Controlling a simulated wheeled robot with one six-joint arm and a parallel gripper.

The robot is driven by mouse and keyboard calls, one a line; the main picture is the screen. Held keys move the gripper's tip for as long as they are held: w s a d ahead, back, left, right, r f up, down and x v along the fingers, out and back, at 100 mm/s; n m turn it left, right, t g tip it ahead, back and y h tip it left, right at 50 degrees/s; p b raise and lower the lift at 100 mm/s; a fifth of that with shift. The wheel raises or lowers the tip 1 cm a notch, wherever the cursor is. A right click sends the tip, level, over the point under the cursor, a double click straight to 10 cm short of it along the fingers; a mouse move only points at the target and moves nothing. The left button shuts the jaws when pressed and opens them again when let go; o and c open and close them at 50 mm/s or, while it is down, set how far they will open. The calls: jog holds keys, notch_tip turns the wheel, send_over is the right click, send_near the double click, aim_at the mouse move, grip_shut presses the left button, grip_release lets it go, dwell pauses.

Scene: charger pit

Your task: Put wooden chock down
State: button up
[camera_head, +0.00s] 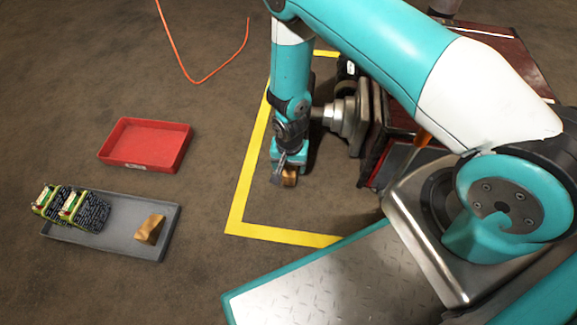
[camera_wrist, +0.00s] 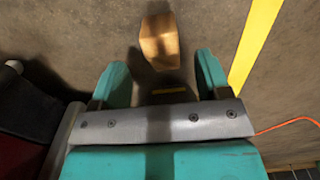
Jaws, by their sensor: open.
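A light-brown wooden chock (camera_wrist: 160,42) rests on the floor in the wrist view, just beyond my fingertips. My gripper (camera_wrist: 160,78) is open, its two teal fingers apart with no chock between them. In the head view my gripper (camera_head: 280,168) points down inside the yellow floor marking, and the chock (camera_head: 290,178) shows low beside it, partly hidden. A second wooden chock (camera_head: 150,230) lies in the grey tray (camera_head: 118,243) at the left.
A dark red machine (camera_head: 395,125) with a metal hub (camera_head: 345,117) stands close right of my gripper.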

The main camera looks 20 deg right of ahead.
notch_tip(320, 180, up, 5)
jog(key=p, duration=0.2)
notch_tip(320, 180, up, 14)
jog(key=r+n+y, duration=0.1)
jog(key=n, duration=0.1)
send_over(289, 172)
jog(key=w+a, duration=0.2)
jog(key=a, duration=0.1)
notch_tip(289, 172, up, 10)
jog(key=s+a+n+y, duration=0.1)
jog(key=s+a+n, duration=0.1)
jog(key=s+n, duration=0.1)
jog(key=s+r+n+y, duration=0.2)
jog(key=s+r+n, duration=0.6)
jog(key=s+r, duration=0.9)
jog(key=shift+s+r+n, duration=0.35)
jog(key=shift+r+n, duration=0.05)
jog(key=shift+r, duration=0.35)
jog(key=shift+d, duration=0.1)
